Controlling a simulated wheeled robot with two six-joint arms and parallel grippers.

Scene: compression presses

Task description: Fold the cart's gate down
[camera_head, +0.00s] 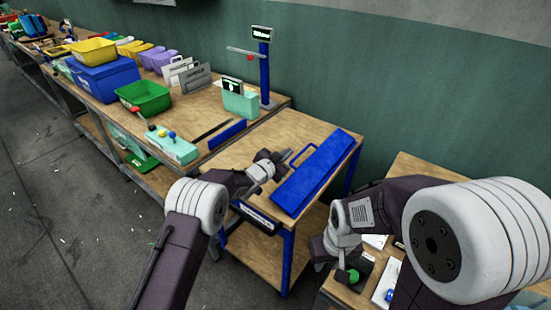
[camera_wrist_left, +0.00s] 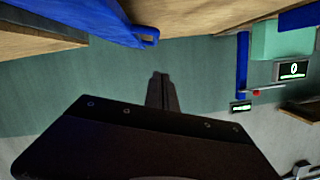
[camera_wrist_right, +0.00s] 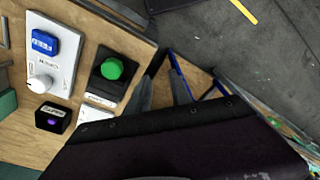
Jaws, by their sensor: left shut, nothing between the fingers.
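The cart (camera_head: 283,129) has a wooden top and blue legs. Its blue gate (camera_head: 323,172) runs along the right side of the top, seemingly tilted; its exact angle is hard to tell. A loop-like handle stands on its left edge. My left gripper (camera_head: 286,156) is shut and empty, just left of the gate near this handle; I cannot tell whether they touch. In the left wrist view, blue parts (camera_wrist_left: 100,22) with a small loop are at the top left, apart from the fingers (camera_wrist_left: 162,92). My right gripper (camera_wrist_right: 163,82) is open and empty, away from the gate.
A right-hand table (camera_head: 405,170) holds a green button (camera_wrist_right: 112,68), a blue button (camera_wrist_right: 43,42) and small boxes, close to my right gripper. A long bench behind carries a green bin (camera_head: 144,97), a blue bin (camera_head: 104,80) and a display post (camera_head: 264,70). Floor is clear at left.

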